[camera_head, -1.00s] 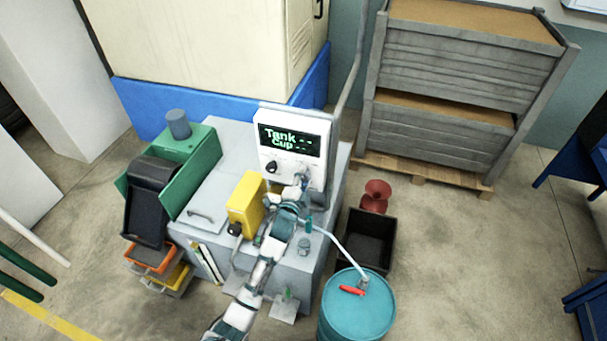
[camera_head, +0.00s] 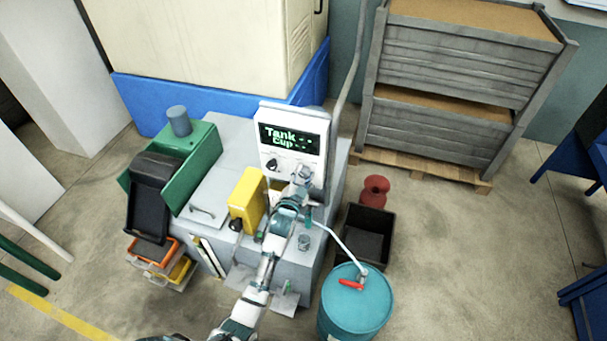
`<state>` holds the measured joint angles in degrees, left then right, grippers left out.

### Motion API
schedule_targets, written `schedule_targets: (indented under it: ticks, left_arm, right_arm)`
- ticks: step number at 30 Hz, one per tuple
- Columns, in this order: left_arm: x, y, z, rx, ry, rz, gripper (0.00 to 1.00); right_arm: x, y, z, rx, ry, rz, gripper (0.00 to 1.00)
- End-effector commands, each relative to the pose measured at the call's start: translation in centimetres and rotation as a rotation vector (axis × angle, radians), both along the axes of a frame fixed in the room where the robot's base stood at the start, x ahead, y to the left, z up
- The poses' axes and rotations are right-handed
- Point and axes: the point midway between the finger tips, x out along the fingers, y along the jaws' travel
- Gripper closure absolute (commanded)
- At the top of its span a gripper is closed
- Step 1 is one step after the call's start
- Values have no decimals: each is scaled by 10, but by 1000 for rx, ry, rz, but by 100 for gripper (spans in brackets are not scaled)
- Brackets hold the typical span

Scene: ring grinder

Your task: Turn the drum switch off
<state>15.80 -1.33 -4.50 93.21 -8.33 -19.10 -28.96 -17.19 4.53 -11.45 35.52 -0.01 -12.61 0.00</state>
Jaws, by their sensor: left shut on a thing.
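The white control panel (camera_head: 290,125) stands upright on the grey cabinet. Its display (camera_head: 290,138) shows green text, "Tank" and "Cup" with dashes. A black knob (camera_head: 272,165) sits at the panel's lower left, clear of my arm. My left gripper (camera_head: 302,176) reaches up to the panel's lower right and is shut on a switch knob there. The gripper hides most of that knob, so its turn position cannot be told. I cannot read which knob is the drum switch. My right gripper is not in view.
A yellow container (camera_head: 246,200) stands just left of my left arm. A teal barrel (camera_head: 355,308) with a red-handled tap is at the lower right. A black bin (camera_head: 366,232) and red funnel (camera_head: 375,190) stand beside the cabinet.

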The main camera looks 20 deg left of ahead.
Motion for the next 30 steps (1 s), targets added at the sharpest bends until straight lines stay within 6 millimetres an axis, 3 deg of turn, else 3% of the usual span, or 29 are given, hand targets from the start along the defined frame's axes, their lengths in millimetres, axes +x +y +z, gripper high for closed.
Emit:
schedule_targets:
  ticks: [1,12,13,15,25,30]
  left_arm:
    - [-1,-1,-8,-3,16,-2,97]
    - [-1,-1,-8,-5,17,-1,97]
    - [-1,-1,-8,-5,17,-1,54]
    - [-1,-1,-7,-5,16,-1,37]
    - [-3,0,-2,-5,5,0,36]
    - [-23,1,-3,-5,5,0,36]
  right_arm:
    - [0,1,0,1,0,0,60]
    - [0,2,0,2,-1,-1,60]
    - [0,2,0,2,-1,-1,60]
    - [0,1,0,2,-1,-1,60]
    - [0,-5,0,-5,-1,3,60]
    - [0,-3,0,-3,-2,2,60]
